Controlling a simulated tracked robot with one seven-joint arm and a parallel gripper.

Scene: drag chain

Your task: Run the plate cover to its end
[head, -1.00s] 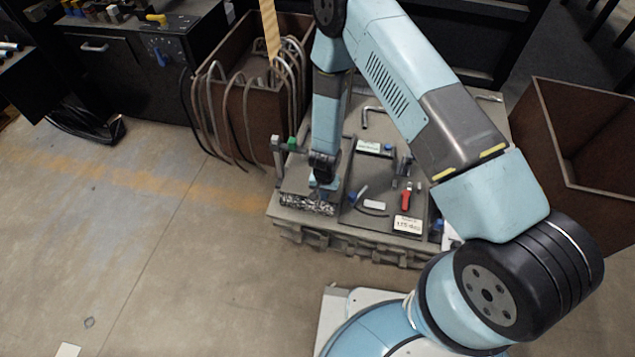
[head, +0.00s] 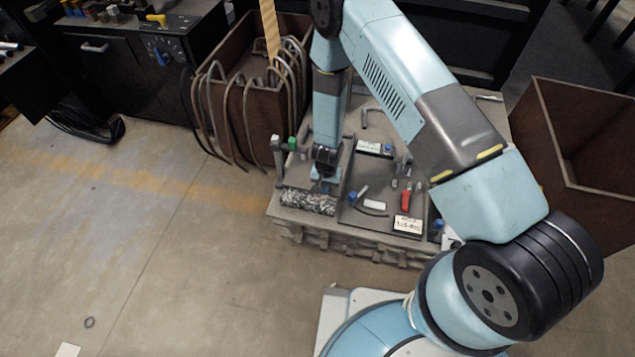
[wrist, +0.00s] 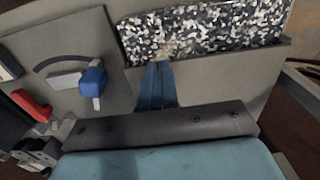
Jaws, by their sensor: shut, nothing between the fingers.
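The plate cover (head: 347,165) is a flat grey sheet on the left part of the bench top. Below its near edge in the head view, a tray of black-and-white chips (head: 308,201) lies open. In the wrist view the cover (wrist: 225,80) has a straight edge along the speckled chips (wrist: 205,32). My gripper (head: 322,186) points down over the cover near this edge. Its blue fingers (wrist: 158,68) are shut with nothing between them, tips at the edge; whether they touch it I cannot tell. My arm hides part of the cover's far side.
Right of the cover lie a red-handled tool (head: 406,198), a blue-capped part (wrist: 93,80) and a white label (head: 407,224). A post with a green knob (head: 292,143) stands at the cover's left. Brown bins (head: 575,150) flank the bench.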

